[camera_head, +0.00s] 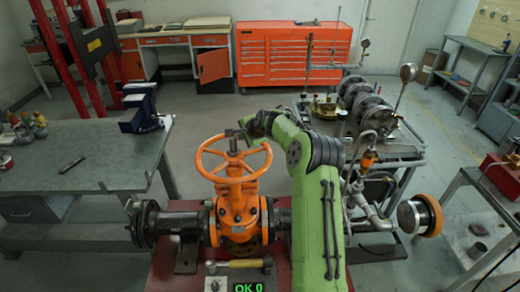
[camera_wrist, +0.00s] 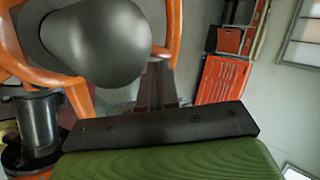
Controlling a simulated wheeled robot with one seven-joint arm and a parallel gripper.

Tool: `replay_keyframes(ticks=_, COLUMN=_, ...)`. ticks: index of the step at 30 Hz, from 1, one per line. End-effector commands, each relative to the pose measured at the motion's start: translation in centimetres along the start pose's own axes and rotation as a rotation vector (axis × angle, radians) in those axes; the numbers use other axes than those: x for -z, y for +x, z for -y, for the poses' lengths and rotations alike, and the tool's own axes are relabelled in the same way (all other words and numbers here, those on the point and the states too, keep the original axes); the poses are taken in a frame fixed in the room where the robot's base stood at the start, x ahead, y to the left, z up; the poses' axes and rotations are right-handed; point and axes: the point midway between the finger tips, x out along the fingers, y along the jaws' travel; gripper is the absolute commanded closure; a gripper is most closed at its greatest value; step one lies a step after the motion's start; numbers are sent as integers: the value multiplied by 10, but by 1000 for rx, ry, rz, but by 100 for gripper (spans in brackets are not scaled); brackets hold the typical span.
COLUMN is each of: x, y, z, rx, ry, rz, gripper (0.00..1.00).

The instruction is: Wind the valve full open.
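The orange gate valve (camera_head: 238,212) stands upright in a dark flanged pipe, with its spoked orange handwheel (camera_head: 222,178) lying roughly level on top. A grey stem or fitting rises through the wheel's hub. My green arm reaches in from the right, and my gripper (camera_head: 243,133) is at the far side of the wheel, near the stem top. The wrist view shows the orange wheel (camera_wrist: 78,95) close up, behind a large dark rounded form I cannot identify. My fingertips are not clear in either view, so their opening and any contact with the rim cannot be told.
A red-topped stand holds the pipe; a hammer (camera_head: 238,264) and an "OK 0" display (camera_head: 252,288) lie in front. A grey workbench (camera_head: 80,165) with a vise (camera_head: 140,112) is left. A cart with flanges and gauges (camera_head: 365,105) is right. An orange tool cabinet (camera_head: 290,55) stands behind.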

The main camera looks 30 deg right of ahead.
Motion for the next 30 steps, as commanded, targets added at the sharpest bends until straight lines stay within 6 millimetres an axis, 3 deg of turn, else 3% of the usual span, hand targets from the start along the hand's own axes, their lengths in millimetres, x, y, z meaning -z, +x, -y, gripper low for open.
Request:
replay_keyframes(ticks=6, x=-12, y=10, z=7, rx=-5, ry=-7, rz=14, gripper=100)
replay_keyframes(ticks=15, x=-29, y=17, z=15, rx=-4, ry=-163, rz=189, gripper=100)
replay_keyframes(ticks=30, x=-42, y=21, z=17, rx=-3, ry=-268, rz=304, gripper=100)
